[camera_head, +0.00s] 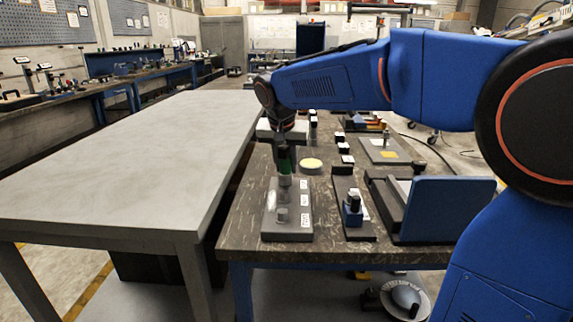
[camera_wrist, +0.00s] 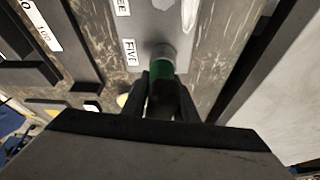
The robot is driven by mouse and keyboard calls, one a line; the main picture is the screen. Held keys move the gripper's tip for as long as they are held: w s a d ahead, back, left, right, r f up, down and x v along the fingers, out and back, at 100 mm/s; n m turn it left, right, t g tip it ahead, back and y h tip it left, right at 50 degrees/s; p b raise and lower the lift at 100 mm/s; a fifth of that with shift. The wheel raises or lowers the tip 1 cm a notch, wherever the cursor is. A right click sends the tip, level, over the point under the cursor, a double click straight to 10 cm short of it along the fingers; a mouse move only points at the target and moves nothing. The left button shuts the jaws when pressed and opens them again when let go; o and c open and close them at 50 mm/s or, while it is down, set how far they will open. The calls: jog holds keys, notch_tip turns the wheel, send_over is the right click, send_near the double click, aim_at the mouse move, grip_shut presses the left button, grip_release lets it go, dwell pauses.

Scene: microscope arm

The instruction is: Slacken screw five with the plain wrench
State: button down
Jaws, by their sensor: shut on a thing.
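My gripper (camera_head: 285,150) is shut on an upright tool with a green band (camera_head: 284,165), which I take for the wrench. It stands over the grey screw plate (camera_head: 271,228). In the wrist view the green-banded tool (camera_wrist: 160,74) sits between the two dark fingers (camera_wrist: 160,90). Its grey tip is at or just over the plate (camera_wrist: 183,15), beside the label FIVE (camera_wrist: 130,52). Screw five itself is hidden by the tool; I cannot tell whether the tip is seated on it. A grey screw head (camera_head: 281,215) shows at the plate's near end.
A dark stand with a blue block (camera_head: 352,215) is just right of the plate. A blue upright panel (camera_head: 445,209) stands farther right. A round pale disc (camera_head: 312,164) lies behind. The bare grey table (camera_head: 130,160) on the left is clear.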

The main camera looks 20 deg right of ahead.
jog(key=shift+a+n+y, duration=0.15)
jog(key=shift+n+y, duration=0.25)
jog(key=shift+n, duration=0.9)
jog(key=shift+m, duration=0.5)
jog(key=shift+r, duration=0.15)
jog(key=shift+r, duration=2.9)
jog(key=shift+w, duration=0.15)
